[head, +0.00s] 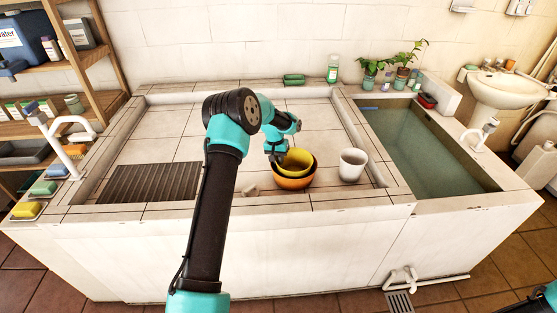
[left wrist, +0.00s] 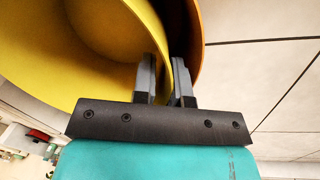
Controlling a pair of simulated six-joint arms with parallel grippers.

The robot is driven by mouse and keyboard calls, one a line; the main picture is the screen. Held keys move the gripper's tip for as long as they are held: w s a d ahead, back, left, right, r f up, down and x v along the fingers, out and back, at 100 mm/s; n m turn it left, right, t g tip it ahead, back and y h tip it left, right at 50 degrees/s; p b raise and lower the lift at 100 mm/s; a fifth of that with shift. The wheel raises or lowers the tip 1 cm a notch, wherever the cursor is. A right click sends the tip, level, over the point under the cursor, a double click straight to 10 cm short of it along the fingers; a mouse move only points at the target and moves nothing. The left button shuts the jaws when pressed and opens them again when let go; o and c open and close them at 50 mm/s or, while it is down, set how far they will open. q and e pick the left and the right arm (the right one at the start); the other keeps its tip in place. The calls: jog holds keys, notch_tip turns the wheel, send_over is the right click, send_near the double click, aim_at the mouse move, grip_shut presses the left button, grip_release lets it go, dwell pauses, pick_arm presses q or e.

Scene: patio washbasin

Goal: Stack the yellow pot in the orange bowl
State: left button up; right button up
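The yellow pot (head: 296,157) sits within the rim of the orange bowl (head: 293,184), whose dark inside shows at the right. I cannot tell whether the pot touches the bowl's bottom. My left gripper (head: 274,158) is at the left side of the pot. In the left wrist view, the left gripper (left wrist: 164,82) has its fingers close together on either side of the yellow pot's wall (left wrist: 100,65). The orange bowl (left wrist: 197,45) shows behind the right finger. My right gripper is not in view.
A white cup (head: 352,165) stands right of the bowl on the tiled counter. A small pale object (head: 251,190) lies left of the bowl. A dark slatted rack (head: 150,182) is at the left and a water-filled basin (head: 425,150) at the right. The tiles behind are clear.

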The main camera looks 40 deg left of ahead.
pick_arm(q)
jog(key=shift+r, duration=0.1)
notch_tip(320, 180, up, 12)
jog(key=a, duration=0.1)
jog(key=shift+s+a+r, duration=0.2)
jog(key=shift+a, duration=0.1)
dwell(0.6)
